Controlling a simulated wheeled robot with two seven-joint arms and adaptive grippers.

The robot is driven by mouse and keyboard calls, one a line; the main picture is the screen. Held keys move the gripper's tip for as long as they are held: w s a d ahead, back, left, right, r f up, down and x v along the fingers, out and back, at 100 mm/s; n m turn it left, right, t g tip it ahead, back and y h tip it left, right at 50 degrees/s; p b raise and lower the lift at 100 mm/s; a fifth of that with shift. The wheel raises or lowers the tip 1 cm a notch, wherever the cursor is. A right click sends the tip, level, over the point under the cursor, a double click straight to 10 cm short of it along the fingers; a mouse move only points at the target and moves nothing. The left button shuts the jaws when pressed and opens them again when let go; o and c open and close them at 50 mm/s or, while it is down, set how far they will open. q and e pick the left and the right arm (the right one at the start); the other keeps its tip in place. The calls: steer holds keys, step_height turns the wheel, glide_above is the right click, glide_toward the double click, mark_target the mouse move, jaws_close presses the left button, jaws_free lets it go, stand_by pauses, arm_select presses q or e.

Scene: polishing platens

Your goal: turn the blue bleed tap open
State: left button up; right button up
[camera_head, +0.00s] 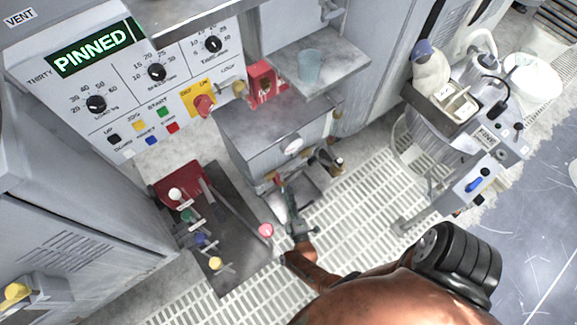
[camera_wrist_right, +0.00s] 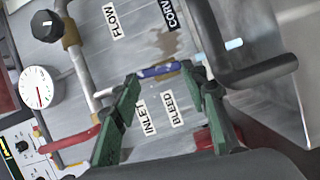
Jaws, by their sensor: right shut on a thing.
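The blue bleed tap (camera_wrist_right: 158,71) shows in the right wrist view as a short blue handle lying nearly level, between the fingertips of my right gripper (camera_wrist_right: 160,76). The green fingers are shut on it, one at each end. A BLEED label (camera_wrist_right: 172,108) and an INLET label (camera_wrist_right: 146,118) are just below it. In the head view my right gripper (camera_head: 280,186) reaches down to the low pipework in front of the grey cabinet (camera_head: 265,150); the tap is hidden there. My left gripper is in neither view.
In the wrist view, a dark bent pipe (camera_wrist_right: 245,76) runs close on the right, and a red lever (camera_wrist_right: 72,140) and white gauge (camera_wrist_right: 38,88) are on the left. In the head view, a pedal plate (camera_head: 232,225) with coloured knobs stands left of my arm.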

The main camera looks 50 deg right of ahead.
stand_by(0.3)
steer(key=o, duration=1.2)
steer(key=shift+c, duration=0.2)
